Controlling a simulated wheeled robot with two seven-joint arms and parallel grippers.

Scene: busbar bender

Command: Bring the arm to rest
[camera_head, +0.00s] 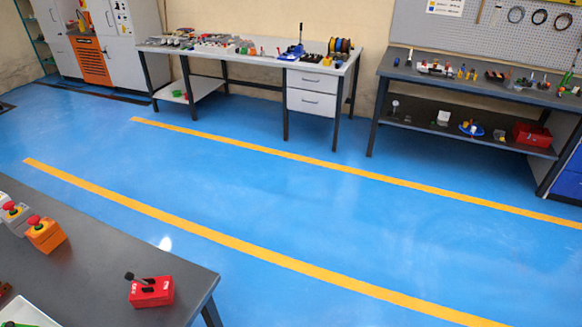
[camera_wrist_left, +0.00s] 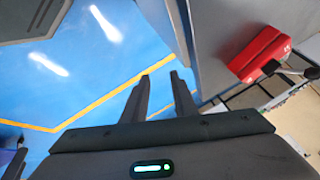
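My left gripper (camera_wrist_left: 160,77) shows in the left wrist view with its two dark fingers apart and nothing between them. Blue floor and a yellow line show through the gap. Neither gripper shows in the head view, and my right gripper is in neither view. A red device with a black lever (camera_head: 152,291) stands on the near grey table (camera_head: 110,270) in the head view. A red device with a dark lever also shows at the upper right of the left wrist view (camera_wrist_left: 258,55), apart from the fingers.
An orange box with a red button (camera_head: 46,236) and a grey one (camera_head: 14,214) stand at the near table's left. A white tray (camera_head: 28,312) is cut off below. Workbenches with tools (camera_head: 265,60) (camera_head: 470,84) line the wall. The blue floor (camera_head: 270,190) between is clear.

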